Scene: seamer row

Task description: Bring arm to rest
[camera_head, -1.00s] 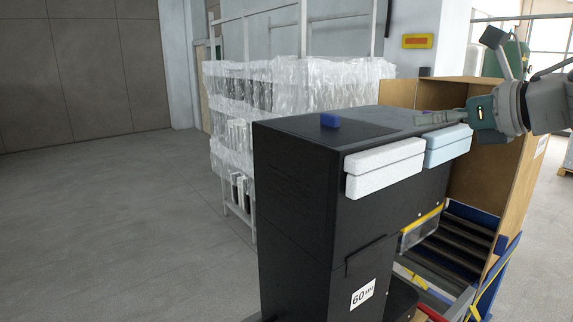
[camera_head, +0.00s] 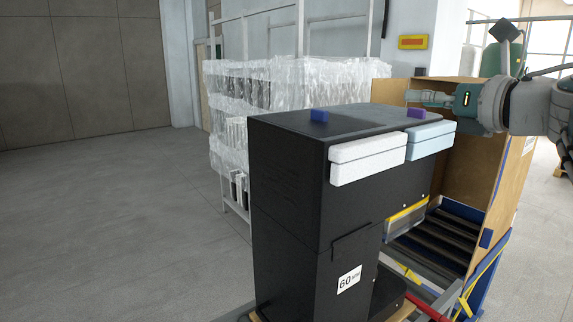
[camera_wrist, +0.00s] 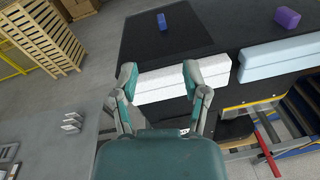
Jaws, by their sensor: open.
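My gripper (camera_head: 412,97) is at the upper right of the head view, level with the top of the black machine (camera_head: 285,165) and seen from the side. In the wrist view my gripper (camera_wrist: 158,75) has its two fingers spread apart with nothing between them. Beyond the fingertips lies the white block pair (camera_wrist: 160,84) on the machine's front edge. I cannot tell how far the fingertips are from it. A blue block (camera_head: 319,115) and a purple block (camera_head: 416,112) are on the machine's top.
A light blue block pair (camera_head: 430,138) is beside the white one. A cardboard box (camera_head: 513,160) stands open at the right, by a roller conveyor (camera_head: 440,235). A plastic-wrapped rack (camera_head: 232,80) stands behind. The floor (camera_head: 110,220) at the left is clear.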

